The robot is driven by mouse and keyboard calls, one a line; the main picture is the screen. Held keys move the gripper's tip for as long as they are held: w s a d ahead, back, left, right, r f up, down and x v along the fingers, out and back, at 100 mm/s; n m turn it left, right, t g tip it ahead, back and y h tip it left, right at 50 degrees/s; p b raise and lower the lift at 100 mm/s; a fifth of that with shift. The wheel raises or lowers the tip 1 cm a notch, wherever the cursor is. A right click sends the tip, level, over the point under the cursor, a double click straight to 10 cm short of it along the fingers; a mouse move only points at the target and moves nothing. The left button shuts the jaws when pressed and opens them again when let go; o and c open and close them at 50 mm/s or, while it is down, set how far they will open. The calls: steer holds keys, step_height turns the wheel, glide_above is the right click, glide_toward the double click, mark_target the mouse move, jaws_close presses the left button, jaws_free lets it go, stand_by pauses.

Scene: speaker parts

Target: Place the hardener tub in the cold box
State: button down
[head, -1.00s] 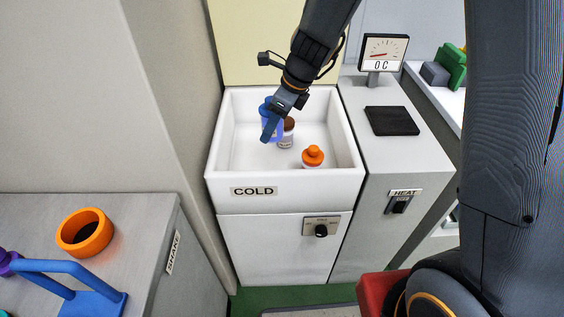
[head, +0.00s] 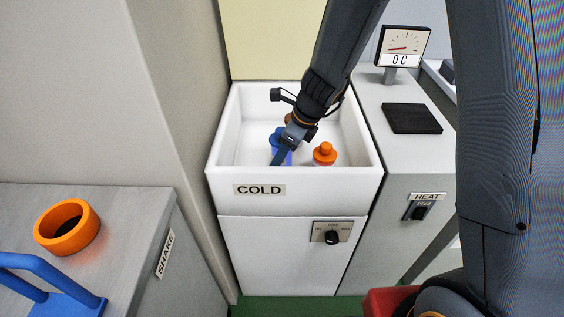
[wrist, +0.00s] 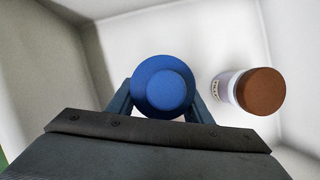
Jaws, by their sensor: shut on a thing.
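A tub with a round blue lid (head: 276,134), which I take to be the hardener tub, is down inside the white cold box (head: 300,198) marked COLD. My gripper (head: 281,157) is shut on it. In the wrist view the blue lid (wrist: 163,87) sits between my two fingers, seen from above. The front wall of the box hides the tub's base in the head view, so I cannot tell whether it touches the floor.
An orange-capped bottle (head: 324,153) stands in the box, to the right of the tub. The HEAT unit (head: 420,160) adjoins on the right. The SHAKE bench (head: 125,235) is at left.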

step_height(320, 180, down, 3)
steer(key=shift+r+b, duration=0.2)
steer(key=shift+b, duration=0.15)
steer(key=c, duration=0.9)
jaws_free()
steer(key=p+v, duration=0.3)
steer(key=v, duration=0.9)
